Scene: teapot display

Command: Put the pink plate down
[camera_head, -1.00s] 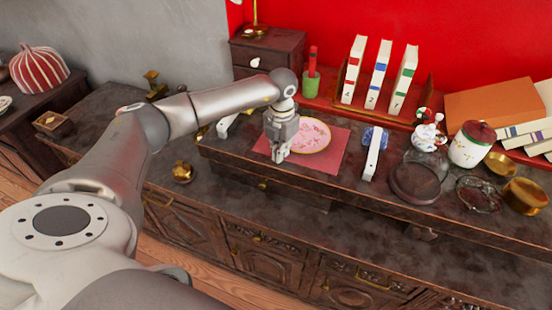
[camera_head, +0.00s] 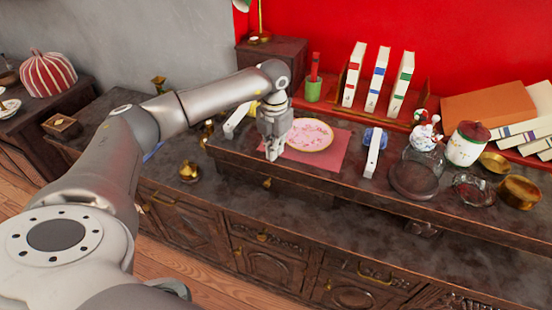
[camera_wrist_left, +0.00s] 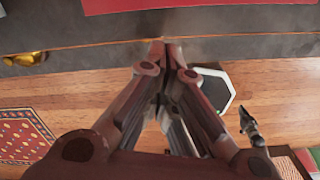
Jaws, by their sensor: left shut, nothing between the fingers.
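The pink plate (camera_head: 310,135), round with a gold rim and a floral pattern, lies flat on a pink-red mat (camera_head: 330,160) on the raised shelf of the dark cabinet. My left gripper (camera_head: 273,156) is shut and empty. It is just left of the plate in the head view, over or near the shelf's front edge, and hides a little of the mat. In the left wrist view my shut fingers (camera_wrist_left: 170,52) point at the cabinet's edge, with the mat (camera_wrist_left: 150,3) at the top. The plate is not seen there. My right gripper is not in view.
White stands (camera_head: 372,152) flank the mat. To the right are a glass dome (camera_head: 420,170), a lidded jar (camera_head: 466,145) and brass bowls (camera_head: 520,192). Books (camera_head: 377,80) stand behind. A small brass pot (camera_head: 188,172) sits on the lower top, left of the shelf.

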